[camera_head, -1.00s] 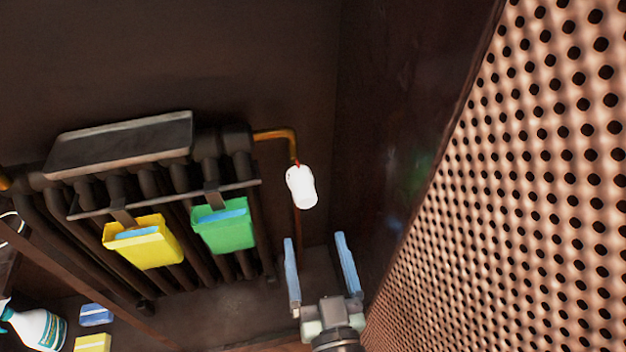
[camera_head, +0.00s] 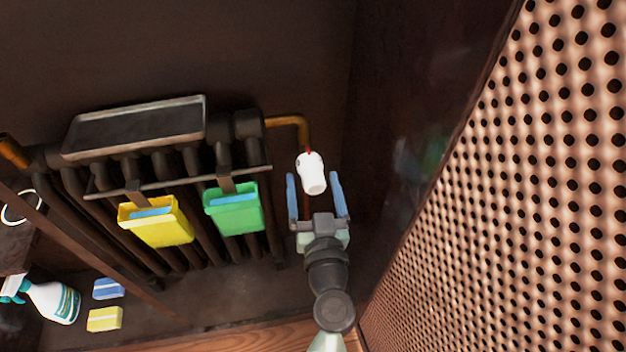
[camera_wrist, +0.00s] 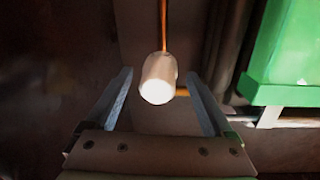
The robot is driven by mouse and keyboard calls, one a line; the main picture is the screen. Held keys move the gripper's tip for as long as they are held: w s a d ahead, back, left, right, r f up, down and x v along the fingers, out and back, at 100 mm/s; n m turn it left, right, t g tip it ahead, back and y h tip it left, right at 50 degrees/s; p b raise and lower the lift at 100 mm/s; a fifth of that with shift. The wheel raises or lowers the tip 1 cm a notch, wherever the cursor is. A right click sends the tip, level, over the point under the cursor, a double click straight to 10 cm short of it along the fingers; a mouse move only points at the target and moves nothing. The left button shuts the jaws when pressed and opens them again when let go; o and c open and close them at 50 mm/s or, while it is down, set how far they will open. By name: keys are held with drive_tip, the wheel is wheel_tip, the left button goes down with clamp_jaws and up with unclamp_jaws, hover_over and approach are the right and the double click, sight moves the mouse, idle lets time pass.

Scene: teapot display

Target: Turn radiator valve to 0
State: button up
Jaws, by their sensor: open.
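The radiator valve is a white knob (camera_head: 311,174) with a small red mark at its top, on a copper pipe at the right end of the dark radiator (camera_head: 180,215). My gripper (camera_head: 313,183) is open, its two blue fingers on either side of the knob's lower part in the head view. In the wrist view the knob (camera_wrist: 159,79) lies between and slightly beyond the fingertips of my gripper (camera_wrist: 158,75), with gaps on both sides. Number markings on the knob are not readable.
A green container (camera_head: 234,209) and a yellow container (camera_head: 157,224) hang from the radiator rail. A perforated panel (camera_head: 530,200) stands at the right. A spray bottle (camera_head: 52,301) and two sponges lie at lower left. A dark wall is close to the right of the knob.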

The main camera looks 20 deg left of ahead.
drive_tip(key=shift+w+a, duration=0.1)
drive_tip(key=shift+w, duration=0.1)
drive_tip(key=c, duration=1.4)
drive_tip(key=shift+o, duration=0.2)
drive_tip(key=m, duration=0.5)
drive_tip(key=shift+r+m, duration=0.1)
drive_tip(key=shift+m, duration=0.3)
drive_tip(key=m+g+p, duration=0.1)
drive_tip(key=m, duration=0.4)
